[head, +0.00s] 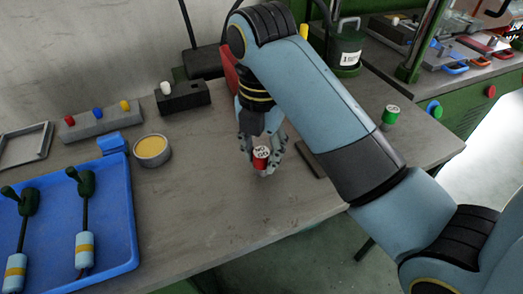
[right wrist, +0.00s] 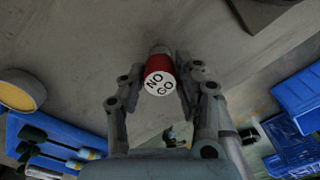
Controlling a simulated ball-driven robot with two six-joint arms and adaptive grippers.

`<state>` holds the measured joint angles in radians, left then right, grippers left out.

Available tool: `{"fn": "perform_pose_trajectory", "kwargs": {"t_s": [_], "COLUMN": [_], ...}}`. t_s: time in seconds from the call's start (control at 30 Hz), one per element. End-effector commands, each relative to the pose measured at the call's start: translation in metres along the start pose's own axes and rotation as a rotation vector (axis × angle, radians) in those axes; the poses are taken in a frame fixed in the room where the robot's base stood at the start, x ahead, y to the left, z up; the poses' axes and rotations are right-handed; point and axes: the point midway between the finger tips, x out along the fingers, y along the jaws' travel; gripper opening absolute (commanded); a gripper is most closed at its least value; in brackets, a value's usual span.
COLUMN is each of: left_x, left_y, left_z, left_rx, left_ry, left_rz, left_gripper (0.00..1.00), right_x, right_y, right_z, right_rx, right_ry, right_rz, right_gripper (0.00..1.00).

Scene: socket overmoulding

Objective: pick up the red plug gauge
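The red plug gauge (head: 261,160) is a short red cylinder with a pale marked top and a silver lower end. It is near the front middle of the bench. My right gripper (head: 262,152) reaches down to it, with fingers on either side. In the right wrist view the gauge (right wrist: 157,72) shows its white "NO GO" face between the fingertips (right wrist: 160,80). The fingers look apart, with a narrow gap at the left; contact at the right is unclear. My left gripper is not in view.
A green gauge (head: 391,115) stands to the right on the bench (head: 205,215). A blue tray (head: 110,225) with green-handled tools and a round tin (head: 152,152) of yellow material are at left. A dark flat block (head: 312,160) lies just right of the gripper.

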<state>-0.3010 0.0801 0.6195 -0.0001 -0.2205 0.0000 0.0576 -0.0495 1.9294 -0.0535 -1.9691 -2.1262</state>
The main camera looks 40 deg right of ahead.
Motion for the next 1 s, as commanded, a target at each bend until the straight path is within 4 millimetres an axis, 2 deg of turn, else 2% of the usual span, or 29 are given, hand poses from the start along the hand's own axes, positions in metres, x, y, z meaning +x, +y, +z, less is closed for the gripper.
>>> {"fn": "perform_pose_trajectory", "kwargs": {"t_s": [0.03, 0.17, 0.53, 0.7, 0.87, 1.0], "left_x": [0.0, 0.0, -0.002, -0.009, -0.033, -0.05], "left_y": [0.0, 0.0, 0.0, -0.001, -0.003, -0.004], "left_z": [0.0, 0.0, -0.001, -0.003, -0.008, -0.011], "left_rx": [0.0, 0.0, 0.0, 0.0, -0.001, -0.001], "left_ry": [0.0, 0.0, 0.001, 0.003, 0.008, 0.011], "left_rz": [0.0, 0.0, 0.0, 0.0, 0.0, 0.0], "left_gripper": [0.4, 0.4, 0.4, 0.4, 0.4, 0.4], "right_x": [0.0, 0.0, -0.005, -0.024, -0.047, -0.065], "right_y": [0.0, 0.0, 0.0, 0.001, 0.0, -0.012], "right_z": [0.0, 0.0, 0.0, 0.001, 0.0, 0.032], "right_rx": [0.0, 0.0, 0.0, 0.0, 0.0, 0.0], "right_ry": [0.0, 0.0, -0.001, -0.002, -0.001, -0.01], "right_rz": [0.0, 0.0, 0.001, 0.002, 0.001, -0.003], "right_gripper": [0.16, 0.0, 0.0, 0.0, 0.0, 0.0]}}
